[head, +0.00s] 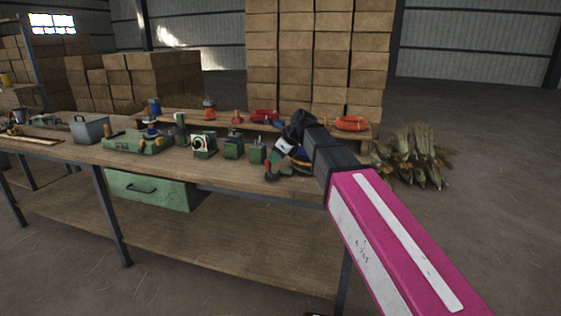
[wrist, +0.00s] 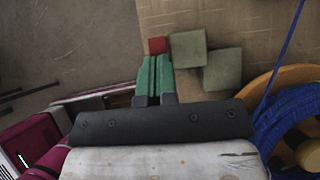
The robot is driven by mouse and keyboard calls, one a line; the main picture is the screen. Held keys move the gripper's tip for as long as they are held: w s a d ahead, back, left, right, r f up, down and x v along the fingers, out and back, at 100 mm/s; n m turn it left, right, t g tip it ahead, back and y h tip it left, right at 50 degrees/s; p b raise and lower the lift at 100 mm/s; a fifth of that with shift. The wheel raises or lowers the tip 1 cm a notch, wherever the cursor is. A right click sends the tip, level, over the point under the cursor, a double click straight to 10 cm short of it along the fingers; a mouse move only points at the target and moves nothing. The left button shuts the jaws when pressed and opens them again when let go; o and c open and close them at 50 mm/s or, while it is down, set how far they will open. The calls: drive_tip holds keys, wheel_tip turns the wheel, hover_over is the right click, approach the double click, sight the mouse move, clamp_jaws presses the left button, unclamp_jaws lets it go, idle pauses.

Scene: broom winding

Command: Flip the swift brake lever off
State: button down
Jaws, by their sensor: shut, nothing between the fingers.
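In the wrist view my gripper (wrist: 154,72) has its two green fingers side by side, shut, with nothing held. A small red piece (wrist: 158,45) shows just beyond the fingertips, beside a green block (wrist: 188,48). It may be the brake lever's end, but I cannot tell, nor whether the fingers touch it. A yellow-orange reel wound with blue cord (wrist: 300,118) stands to the right of the fingers; it may be the swift. In the head view my dark wrist hides much of this area at the bench's right end, and the fingers are hard to make out.
The wooden workbench (head: 230,178) holds several green devices, including one with a white round face (head: 203,145), and a grey metal bin (head: 90,128). A blue cord (wrist: 283,50) rises from the reel.

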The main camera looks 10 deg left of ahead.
drive_tip(key=shift+a+h, duration=0.4)
drive_tip(key=shift+h, duration=0.1)
drive_tip(key=shift+r, duration=0.1)
drive_tip(key=shift+r, duration=0.75)
